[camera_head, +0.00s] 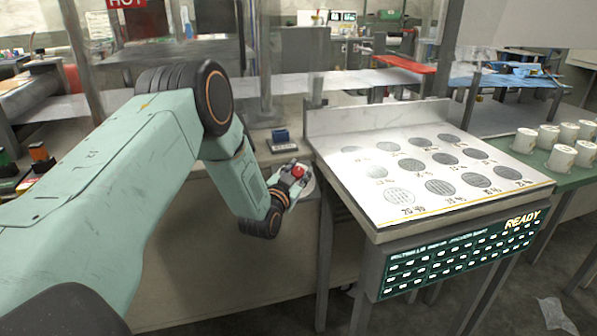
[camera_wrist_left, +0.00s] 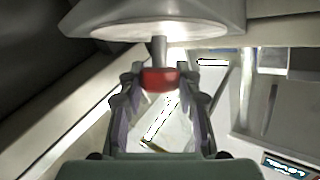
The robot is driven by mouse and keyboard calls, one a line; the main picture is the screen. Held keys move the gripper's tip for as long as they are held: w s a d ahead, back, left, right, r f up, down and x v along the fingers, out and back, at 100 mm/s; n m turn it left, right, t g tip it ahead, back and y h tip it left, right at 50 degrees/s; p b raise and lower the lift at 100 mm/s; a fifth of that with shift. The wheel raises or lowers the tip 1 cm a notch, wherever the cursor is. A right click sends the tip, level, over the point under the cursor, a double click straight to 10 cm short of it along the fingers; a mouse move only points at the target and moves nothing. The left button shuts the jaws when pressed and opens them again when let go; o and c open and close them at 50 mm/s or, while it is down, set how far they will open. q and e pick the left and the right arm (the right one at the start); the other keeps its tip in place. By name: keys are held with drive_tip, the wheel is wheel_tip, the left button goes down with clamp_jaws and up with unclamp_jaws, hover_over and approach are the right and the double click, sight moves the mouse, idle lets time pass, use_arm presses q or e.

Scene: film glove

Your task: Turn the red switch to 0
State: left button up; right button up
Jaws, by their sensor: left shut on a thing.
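The red switch (camera_wrist_left: 160,82) sits on a short grey stem below a round pale disc (camera_wrist_left: 150,28) in the left wrist view. In the head view it is a small red knob (camera_head: 298,172) beside the front face of the counter. My left gripper (camera_head: 287,180) reaches it from the left. Its two fingers stand on either side of the switch in the wrist view and are shut on it. The switch's markings, including any 0, cannot be read. My right gripper is in neither view.
A white board with printed grey discs (camera_head: 372,207) lies on a stand to the right, above a dark green READY panel (camera_head: 460,255). White cups (camera_head: 561,158) stand on a green table at far right. A small blue item (camera_head: 280,136) sits on the counter behind my gripper.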

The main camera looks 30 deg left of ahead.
use_arm(q)
drive_tip(key=shift+c, duration=0.5)
drive_tip(key=shift+d+f+n+y+b, duration=0.1)
drive_tip(key=shift+f+n+y+b, duration=0.05)
drive_tip(key=shift+n+y+b, duration=1.05)
drive_tip(key=shift+n+g+y+b, duration=0.55)
drive_tip(key=shift+n+y, duration=0.75)
drive_tip(key=shift+y, duration=0.15)
drive_tip(key=shift+n+g+y+b, duration=0.4)
drive_tip(key=shift+n+g+y, duration=0.15)
drive_tip(key=shift+n+y, duration=0.85)
drive_tip(key=o, duration=1.2)
drive_tip(key=shift+a, duration=0.2)
drive_tip(key=shift+s+d, duration=0.1)
drive_tip(key=v, duration=1.2)
drive_tip(key=shift+d, duration=0.1)
